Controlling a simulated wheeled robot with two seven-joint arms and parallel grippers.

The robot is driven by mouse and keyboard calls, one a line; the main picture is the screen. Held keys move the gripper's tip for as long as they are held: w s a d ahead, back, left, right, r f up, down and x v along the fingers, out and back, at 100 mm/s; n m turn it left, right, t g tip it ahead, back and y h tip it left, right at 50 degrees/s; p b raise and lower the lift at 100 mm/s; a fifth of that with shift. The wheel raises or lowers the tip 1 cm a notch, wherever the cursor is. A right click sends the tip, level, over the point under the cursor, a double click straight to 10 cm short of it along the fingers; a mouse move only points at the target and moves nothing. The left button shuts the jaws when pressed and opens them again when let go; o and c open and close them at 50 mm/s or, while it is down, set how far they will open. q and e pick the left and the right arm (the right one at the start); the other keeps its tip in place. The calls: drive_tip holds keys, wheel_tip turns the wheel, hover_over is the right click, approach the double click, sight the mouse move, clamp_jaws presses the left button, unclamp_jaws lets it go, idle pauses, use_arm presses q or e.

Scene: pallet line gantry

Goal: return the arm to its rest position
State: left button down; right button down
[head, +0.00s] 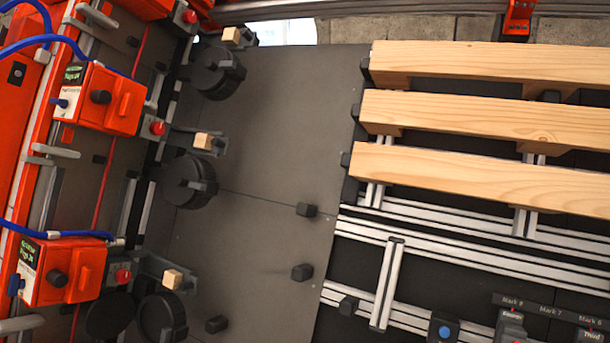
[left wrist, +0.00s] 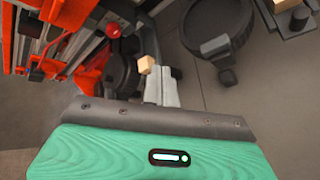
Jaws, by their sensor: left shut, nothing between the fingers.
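My left gripper (left wrist: 161,86) shows in the left wrist view as pale grey fingers closed together, with nothing held between them. A small wooden block (left wrist: 147,65) appears at the fingertips' left edge in that picture; I cannot tell how far beyond them it lies. The green and dark grey parts below look like my own wrist. Neither arm nor gripper shows in the head view. My right gripper is in neither view.
Orange units (head: 105,97) with blue cables line the left. Black round parts (head: 188,182) and wooden blocks (head: 203,141) stand beside them. A grey plate (head: 270,160) is mostly clear. Wooden planks (head: 480,176) lie over metal rails (head: 470,252) at right.

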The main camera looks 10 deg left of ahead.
use_arm(q)
drive_tip(key=s+d+n+g+h, duration=0.4)
drive_tip(key=s+d+n+h, duration=0.6)
drive_tip(key=s+d+n, duration=1.15)
wheel_tip(320, 180, down, 36)
drive_tip(key=d+f+m+g+b, duration=0.1)
drive_tip(key=d+b, duration=0.1)
drive_tip(key=b, duration=0.4)
drive_tip(key=s+a+f+b, duration=0.1)
drive_tip(key=s+f+b, duration=0.2)
drive_tip(key=s+f, duration=0.7)
drive_tip(key=s+a+f+g+b, duration=0.1)
drive_tip(key=s+a+f+b, duration=0.1)
drive_tip(key=s+f, duration=0.8)
wheel_tip(320, 180, down, 6)
drive_tip(key=shift+s+f+y+b, duration=0.15)
drive_tip(key=shift+y+b, duration=0.15)
drive_tip(key=shift+b, duration=0.45)
drive_tip(key=shift+s+a+m, duration=0.1)
drive_tip(key=shift+a+m, duration=0.05)
drive_tip(key=shift+m, duration=0.1)
